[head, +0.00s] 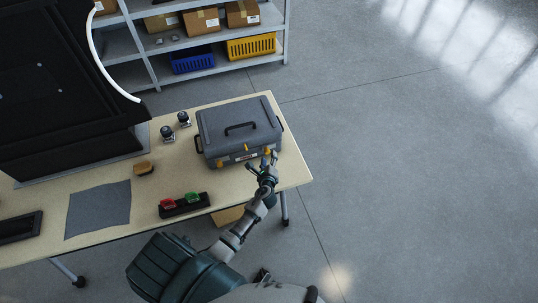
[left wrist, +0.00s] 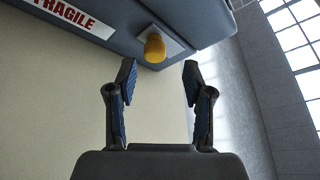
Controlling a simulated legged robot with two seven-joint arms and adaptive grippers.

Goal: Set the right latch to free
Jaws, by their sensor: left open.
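The grey case (head: 238,128) stands shut on the table, with a dark handle on its lid. Its yellow right latch (head: 267,151) is at the right of the front side, and a yellow left latch (head: 219,164) is at the left. In the left wrist view the right latch (left wrist: 154,47) is a rounded yellow knob on a pale plate, near the case's corner. My left gripper (head: 268,162) is open and empty, just in front of the right latch. Its fingertips (left wrist: 160,76) are apart, with the latch slightly beyond, between them. My right gripper is not in view.
A dark holder (head: 184,207) with red and green items stands near the table's front edge. Two small dark items (head: 175,127) stand left of the case. A grey cloth (head: 98,209) lies further left. The floor to the right is clear.

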